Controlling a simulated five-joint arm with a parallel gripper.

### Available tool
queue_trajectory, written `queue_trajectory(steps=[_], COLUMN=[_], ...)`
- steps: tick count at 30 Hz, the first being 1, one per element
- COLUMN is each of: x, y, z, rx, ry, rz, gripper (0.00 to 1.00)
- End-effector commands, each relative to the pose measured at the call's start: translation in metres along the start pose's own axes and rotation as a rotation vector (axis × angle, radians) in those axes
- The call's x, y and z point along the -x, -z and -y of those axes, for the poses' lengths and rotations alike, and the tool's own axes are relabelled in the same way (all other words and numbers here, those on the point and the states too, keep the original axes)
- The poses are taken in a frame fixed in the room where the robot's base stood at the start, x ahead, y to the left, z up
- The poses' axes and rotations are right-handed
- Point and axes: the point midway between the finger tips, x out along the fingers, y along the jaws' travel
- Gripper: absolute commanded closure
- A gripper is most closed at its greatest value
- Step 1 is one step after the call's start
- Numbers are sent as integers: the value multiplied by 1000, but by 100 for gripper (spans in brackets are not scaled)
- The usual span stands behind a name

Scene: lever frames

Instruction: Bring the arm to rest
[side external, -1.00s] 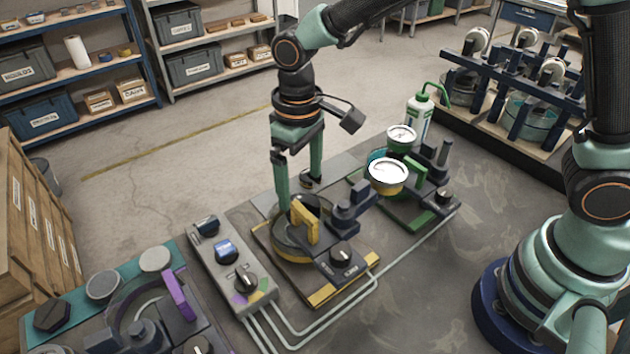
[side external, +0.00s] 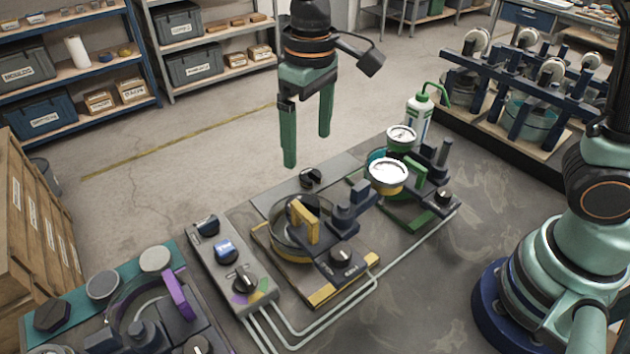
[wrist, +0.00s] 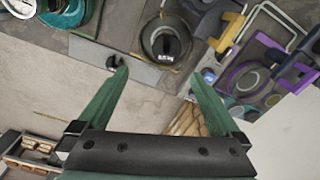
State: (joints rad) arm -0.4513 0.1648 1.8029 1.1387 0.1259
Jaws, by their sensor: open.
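My gripper (side external: 308,150) hangs in the air above the far edge of the bench, its two green fingers pointing down, apart and empty. In the wrist view, my gripper (wrist: 158,80) shows open with nothing between its fingers. Below it stands the yellow lever frame (side external: 306,232), with a yellow handle, a round dial and a black knob. It also shows in the wrist view (wrist: 231,27). My fingertips are clear of it. A small black knob (side external: 311,178) sits on a grey plate behind the yellow frame.
A green frame (side external: 428,172) with gauges (side external: 388,176) and a green-capped bottle (side external: 418,120) stand to the right. A control box (side external: 232,268) and a purple-handled frame (side external: 178,293) stand to the left. Shelves (side external: 70,70) line the back. Open floor (side external: 190,180) lies behind the bench.

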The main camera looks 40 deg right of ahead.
Motion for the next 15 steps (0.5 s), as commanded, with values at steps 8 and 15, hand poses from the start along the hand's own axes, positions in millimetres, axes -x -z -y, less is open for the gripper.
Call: queue_trajectory(steps=[8,15], x=[40,52], y=[-42,-90], z=[-68,-114], rx=[-127,-237], ry=[-4,-40], rz=[-179,-335], gripper=[0,0])
